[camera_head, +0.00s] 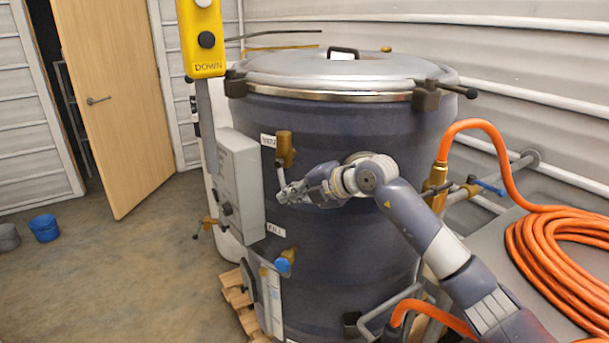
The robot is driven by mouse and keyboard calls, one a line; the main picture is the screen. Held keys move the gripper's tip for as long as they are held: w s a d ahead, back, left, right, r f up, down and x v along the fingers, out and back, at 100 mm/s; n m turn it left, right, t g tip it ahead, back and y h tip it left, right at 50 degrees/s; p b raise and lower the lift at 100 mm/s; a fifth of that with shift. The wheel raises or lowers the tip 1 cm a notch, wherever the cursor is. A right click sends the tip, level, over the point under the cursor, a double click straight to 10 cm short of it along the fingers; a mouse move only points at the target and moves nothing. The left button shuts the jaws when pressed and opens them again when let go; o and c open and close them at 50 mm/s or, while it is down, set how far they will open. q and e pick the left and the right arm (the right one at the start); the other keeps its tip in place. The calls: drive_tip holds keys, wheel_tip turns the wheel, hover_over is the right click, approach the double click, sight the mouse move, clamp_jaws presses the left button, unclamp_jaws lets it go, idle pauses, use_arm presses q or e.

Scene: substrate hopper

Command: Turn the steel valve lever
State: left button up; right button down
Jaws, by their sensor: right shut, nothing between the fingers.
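A brass valve (285,146) sticks out of the upper front of the large dark drum (345,240), beside a small white label. A thin grey steel lever (280,176) appears to hang below the valve; it is small and partly merges with my fingers. My right gripper (284,194) reaches in from the right across the drum's front, its fingers shut and empty. The fingertips are just below the valve, at the lever's lower end; I cannot tell whether they touch it. My left gripper is not in view.
A grey control box (240,180) stands close left of my right gripper. A yellow pendant (202,40) hangs above it. A blue-handled valve (283,264) sits lower on the drum. An orange hose (560,260) lies coiled at right. Open floor lies left, with a blue bucket (44,228).

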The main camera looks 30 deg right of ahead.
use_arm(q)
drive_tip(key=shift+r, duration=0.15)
use_arm(e)
drive_tip(key=shift+w+a+f, duration=0.25)
drive_tip(key=shift+w, duration=0.15)
drive_tip(key=shift+f, duration=0.1)
idle(0.3)
